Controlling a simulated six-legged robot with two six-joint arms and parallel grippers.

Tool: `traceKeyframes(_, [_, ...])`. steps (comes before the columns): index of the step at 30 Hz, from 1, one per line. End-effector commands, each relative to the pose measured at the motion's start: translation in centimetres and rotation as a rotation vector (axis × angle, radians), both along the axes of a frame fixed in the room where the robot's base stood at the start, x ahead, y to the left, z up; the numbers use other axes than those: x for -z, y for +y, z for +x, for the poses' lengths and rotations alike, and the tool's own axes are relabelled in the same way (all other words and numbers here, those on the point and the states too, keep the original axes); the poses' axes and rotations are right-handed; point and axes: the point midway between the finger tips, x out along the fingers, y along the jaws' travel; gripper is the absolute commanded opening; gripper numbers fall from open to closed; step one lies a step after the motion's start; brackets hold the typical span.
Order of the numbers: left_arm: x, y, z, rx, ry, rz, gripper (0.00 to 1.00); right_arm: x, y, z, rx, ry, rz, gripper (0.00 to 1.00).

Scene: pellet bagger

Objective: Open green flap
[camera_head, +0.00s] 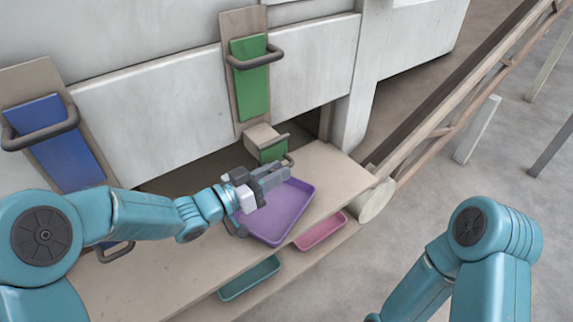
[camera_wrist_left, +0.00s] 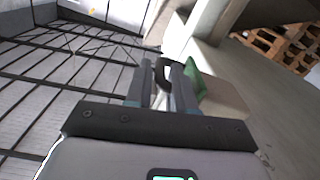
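The small green flap (camera_head: 272,150) hangs on the front of a beige chute, below a taller green panel (camera_head: 250,95) with its own dark handle. The flap has a dark loop handle (camera_head: 290,160) and also shows in the left wrist view (camera_wrist_left: 194,80). My left gripper (camera_head: 284,174) is just in front of the flap, above a purple tray (camera_head: 270,222). In the left wrist view its two fingers (camera_wrist_left: 161,76) are apart, with the loop handle (camera_wrist_left: 158,68) between their tips. Whether they touch it is unclear. My right gripper is out of view.
A blue panel (camera_head: 62,150) with a dark handle is at the left. A pink tray (camera_head: 320,232) and a teal tray (camera_head: 250,279) sit lower, beneath the beige shelf (camera_head: 335,172). A conveyor frame (camera_head: 460,105) runs up to the right. Grey floor is open at the right.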

Motion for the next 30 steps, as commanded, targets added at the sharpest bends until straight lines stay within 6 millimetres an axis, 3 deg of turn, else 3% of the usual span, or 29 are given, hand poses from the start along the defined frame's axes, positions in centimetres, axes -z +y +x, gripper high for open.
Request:
traceKeyframes(6, [0.0, -2.4, 1.7, 0.001, -0.001, -0.001, 0.23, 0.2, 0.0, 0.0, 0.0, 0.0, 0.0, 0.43])
traceKeyframes(16, [0.0, -2.8, 2.3, 0.0, 0.001, -0.001, 0.23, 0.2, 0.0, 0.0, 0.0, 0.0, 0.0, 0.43])
traceKeyframes(18, [0.0, -2.7, 2.4, 0.0, 0.0, -0.001, 0.0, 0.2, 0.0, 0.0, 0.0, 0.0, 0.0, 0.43])
traceKeyframes(30, [-0.2, -2.7, 2.2, -0.001, 0.024, -0.017, 0.0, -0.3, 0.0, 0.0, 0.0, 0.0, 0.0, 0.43])
